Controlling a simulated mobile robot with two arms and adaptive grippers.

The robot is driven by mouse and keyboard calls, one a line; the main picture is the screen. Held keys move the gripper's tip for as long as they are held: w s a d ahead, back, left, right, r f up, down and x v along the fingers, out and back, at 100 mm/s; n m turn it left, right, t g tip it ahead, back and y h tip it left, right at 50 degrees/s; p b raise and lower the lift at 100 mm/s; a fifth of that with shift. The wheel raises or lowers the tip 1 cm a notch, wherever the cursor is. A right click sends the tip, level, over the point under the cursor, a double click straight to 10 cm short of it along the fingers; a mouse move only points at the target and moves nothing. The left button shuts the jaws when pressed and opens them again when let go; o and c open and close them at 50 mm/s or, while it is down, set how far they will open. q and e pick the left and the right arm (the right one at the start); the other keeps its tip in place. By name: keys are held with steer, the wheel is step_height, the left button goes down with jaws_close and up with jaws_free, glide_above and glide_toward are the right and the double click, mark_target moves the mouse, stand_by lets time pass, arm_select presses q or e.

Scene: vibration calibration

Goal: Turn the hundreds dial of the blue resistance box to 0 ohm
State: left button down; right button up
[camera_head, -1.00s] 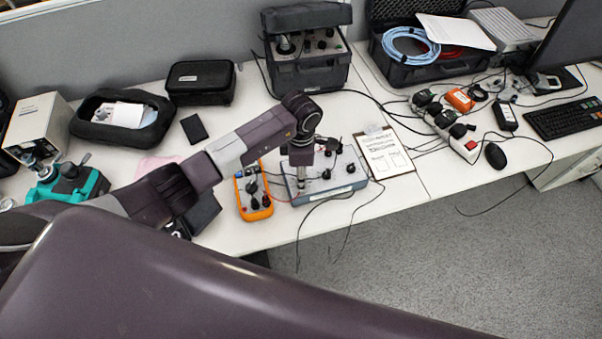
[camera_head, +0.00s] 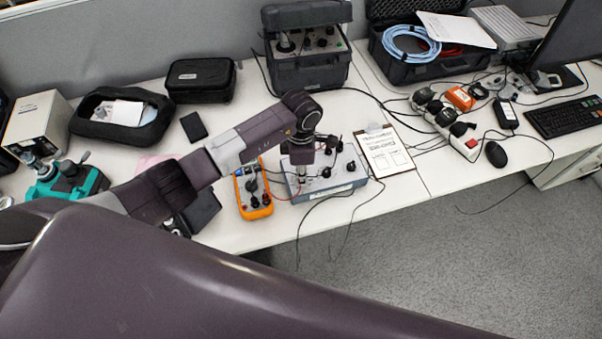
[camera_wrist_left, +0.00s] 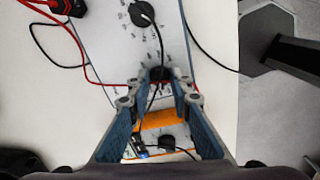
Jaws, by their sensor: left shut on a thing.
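The blue-grey resistance box (camera_head: 348,184) lies on the table under my left gripper (camera_head: 299,177), with several black knobs on its pale top. In the left wrist view the box's panel (camera_wrist_left: 105,45) shows one dial (camera_wrist_left: 143,13) in the open beyond the fingers. Another black dial (camera_wrist_left: 158,74) sits between the fingertips of my left gripper (camera_wrist_left: 158,98), which is shut on it from above. The fingers partly hide this dial and its markings, so I cannot read its setting. My right gripper is not in view.
An orange multimeter (camera_head: 253,192) stands close to the left of the box, and a clipboard (camera_head: 386,152) lies to its right. Red and black leads (camera_wrist_left: 68,27) run over the panel. The table's front edge is just in front of the box.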

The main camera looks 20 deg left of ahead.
arm_select(q)
steer(key=shift+n+b, duration=0.5)
steer(key=shift+n, duration=0.5)
steer(key=n+b, duration=0.1)
steer(key=n, duration=0.2)
steer(key=shift+n, duration=0.3)
steer(key=n+b, duration=0.1)
steer(key=n, duration=0.4)
steer(key=shift+n, duration=0.3)
steer(key=c, duration=1.7)
jaws_free()
steer(key=shift+c, duration=0.2)
steer(key=shift+r, duration=0.15)
step_height(320, 180, up, 12)
